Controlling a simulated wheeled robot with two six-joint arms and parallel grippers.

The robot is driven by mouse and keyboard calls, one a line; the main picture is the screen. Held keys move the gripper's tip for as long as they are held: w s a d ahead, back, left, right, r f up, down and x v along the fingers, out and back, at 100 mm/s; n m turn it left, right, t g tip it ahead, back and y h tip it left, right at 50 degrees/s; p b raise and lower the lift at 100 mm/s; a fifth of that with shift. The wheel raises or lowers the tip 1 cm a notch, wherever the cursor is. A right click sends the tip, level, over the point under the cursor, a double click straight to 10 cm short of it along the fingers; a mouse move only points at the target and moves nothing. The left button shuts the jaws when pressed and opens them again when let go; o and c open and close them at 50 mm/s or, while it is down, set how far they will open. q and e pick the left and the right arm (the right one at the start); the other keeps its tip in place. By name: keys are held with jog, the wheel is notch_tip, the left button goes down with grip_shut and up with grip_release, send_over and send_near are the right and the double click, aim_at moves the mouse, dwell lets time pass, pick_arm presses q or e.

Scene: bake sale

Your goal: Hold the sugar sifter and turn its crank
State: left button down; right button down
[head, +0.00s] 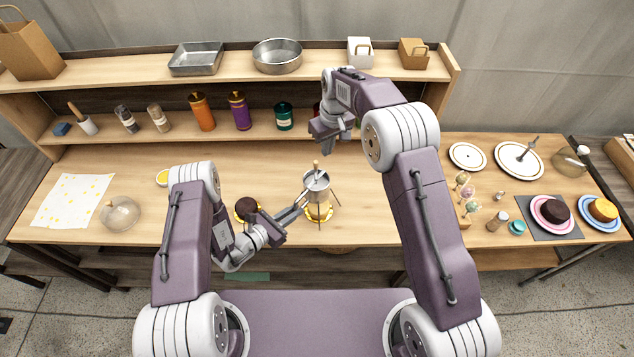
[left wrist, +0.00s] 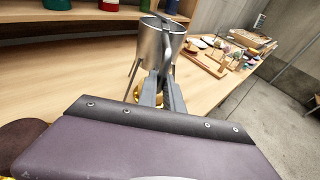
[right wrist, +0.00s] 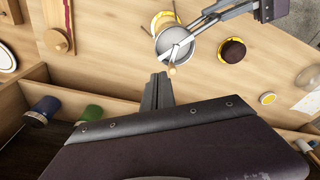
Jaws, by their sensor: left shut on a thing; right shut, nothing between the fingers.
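The sugar sifter (head: 317,187) is a grey metal cup on thin legs, standing upright over a yellow-rimmed plate (head: 320,213) on the table. Its crank has a light wooden knob (right wrist: 172,71) above the open top. My left gripper (head: 302,203) is shut on the sifter's handle from the left; the left wrist view shows the fingers (left wrist: 164,95) against the cup's near side. My right gripper (head: 323,137) is shut and empty, above and behind the sifter. In the right wrist view its fingertips (right wrist: 160,76) are close to the knob; contact cannot be told.
A dark cake (head: 246,207) on a yellow plate stands left of the sifter, near my left wrist. Jars (head: 239,111) line the lower shelf behind. Cake pops (head: 466,192) stand to the right.

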dwell(0.3)
jog(key=a+r, duration=0.2)
jog(key=a, duration=0.5)
jog(key=f, duration=0.4)
jog(key=shift+d+f, duration=0.25)
jog(key=shift+f, duration=0.15)
jog(key=s+d, duration=0.2)
jog(key=s, duration=0.4)
jog(key=w+d, duration=0.4)
jog(key=w, duration=0.3)
jog(key=shift+d, duration=0.3)
dwell(1.4)
